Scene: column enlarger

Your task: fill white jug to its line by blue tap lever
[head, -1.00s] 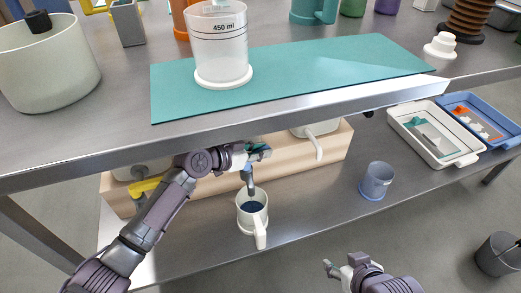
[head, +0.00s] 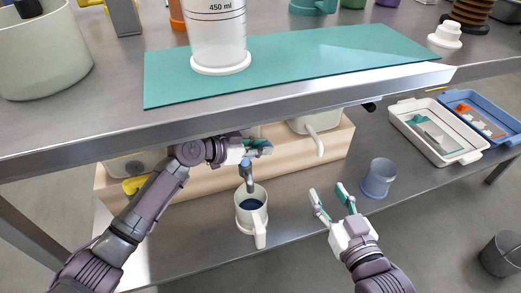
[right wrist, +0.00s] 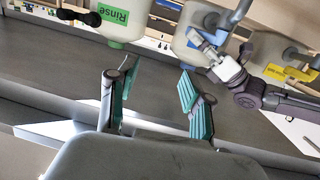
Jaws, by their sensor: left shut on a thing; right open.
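The white jug (head: 262,226) stands upright on the lower shelf in the head view, its handle toward me. Dark bluish liquid (head: 251,204) shows inside it; I cannot make out its fill line. My right gripper (head: 328,192) is open and empty, right of the jug.
A grey-blue cup (head: 379,178) stands right of my right gripper. The upper bench edge (head: 280,112) overhangs the taps. Trays (head: 475,157) lie at the right.

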